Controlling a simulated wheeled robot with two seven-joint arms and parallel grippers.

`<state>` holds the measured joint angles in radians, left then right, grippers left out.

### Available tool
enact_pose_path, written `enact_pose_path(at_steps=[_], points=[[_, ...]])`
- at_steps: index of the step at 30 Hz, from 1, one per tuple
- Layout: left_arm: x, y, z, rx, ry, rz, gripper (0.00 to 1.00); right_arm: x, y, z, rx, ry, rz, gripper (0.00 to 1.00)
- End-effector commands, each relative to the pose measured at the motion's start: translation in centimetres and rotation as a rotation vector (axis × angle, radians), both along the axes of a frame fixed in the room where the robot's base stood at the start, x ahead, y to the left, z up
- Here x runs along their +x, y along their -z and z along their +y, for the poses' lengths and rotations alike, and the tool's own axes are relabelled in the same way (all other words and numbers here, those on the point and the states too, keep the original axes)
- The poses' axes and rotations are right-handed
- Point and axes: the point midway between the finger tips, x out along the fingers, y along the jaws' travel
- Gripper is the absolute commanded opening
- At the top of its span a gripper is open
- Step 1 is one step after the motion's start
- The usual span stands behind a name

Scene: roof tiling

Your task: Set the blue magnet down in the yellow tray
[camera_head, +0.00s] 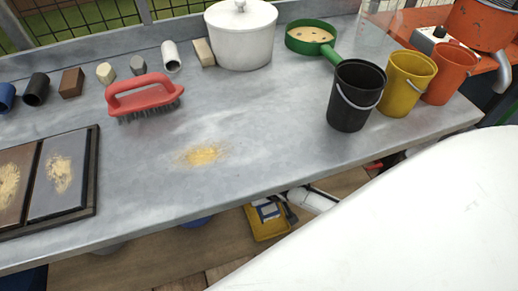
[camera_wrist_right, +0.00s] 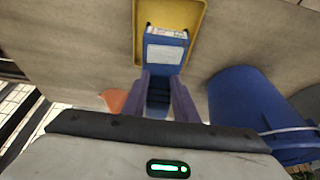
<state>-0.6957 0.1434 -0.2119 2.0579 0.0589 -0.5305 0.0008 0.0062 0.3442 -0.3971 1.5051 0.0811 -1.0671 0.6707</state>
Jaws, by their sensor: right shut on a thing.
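The blue magnet (camera_wrist_right: 165,53), a block with a white label, is held between the fingers of my right gripper (camera_wrist_right: 165,88) in the right wrist view. Its far end overlaps the yellow tray (camera_wrist_right: 198,18); whether it touches the tray floor, I cannot tell. In the head view the yellow tray (camera_head: 268,234) lies low beyond the bench's front edge, with the blue magnet (camera_head: 268,211) within its outline. My right gripper (camera_head: 283,210) reaches in from the right there, partly hidden. My left gripper is not in view.
The grey bench (camera_head: 260,120) stands above the tray, holding a red brush (camera_head: 145,94), white pot (camera_head: 242,35) and several buckets. A blue bucket (camera_wrist_right: 240,98) stands right of my gripper in the wrist view, with an orange object (camera_wrist_right: 114,100) at left.

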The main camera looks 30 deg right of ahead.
Motion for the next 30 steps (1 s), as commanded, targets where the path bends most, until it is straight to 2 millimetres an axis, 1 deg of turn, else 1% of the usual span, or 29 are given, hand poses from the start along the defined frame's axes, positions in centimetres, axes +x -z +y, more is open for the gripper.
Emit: enact_pose_path(at_steps=[8, 12, 18, 21, 27, 30], points=[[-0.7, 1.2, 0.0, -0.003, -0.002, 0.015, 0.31, 0.0, 0.8, -0.1, 0.000, 0.000, -0.002, 0.07], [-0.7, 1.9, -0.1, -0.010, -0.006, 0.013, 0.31, 0.0, 1.7, -0.1, 0.000, 0.000, -0.002, 0.07], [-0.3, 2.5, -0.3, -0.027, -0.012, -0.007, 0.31, 0.0, 3.2, -0.1, 0.000, -0.001, -0.003, 0.07], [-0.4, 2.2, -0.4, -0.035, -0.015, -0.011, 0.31, 0.0, 3.7, 0.0, 0.001, 0.000, -0.001, 0.07], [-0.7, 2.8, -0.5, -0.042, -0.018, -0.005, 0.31, 0.0, 5.3, 0.0, 0.001, 0.001, -0.001, 0.07], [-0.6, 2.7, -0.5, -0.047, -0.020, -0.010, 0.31, 0.1, 5.9, 0.0, 0.002, 0.001, -0.004, 0.07]])
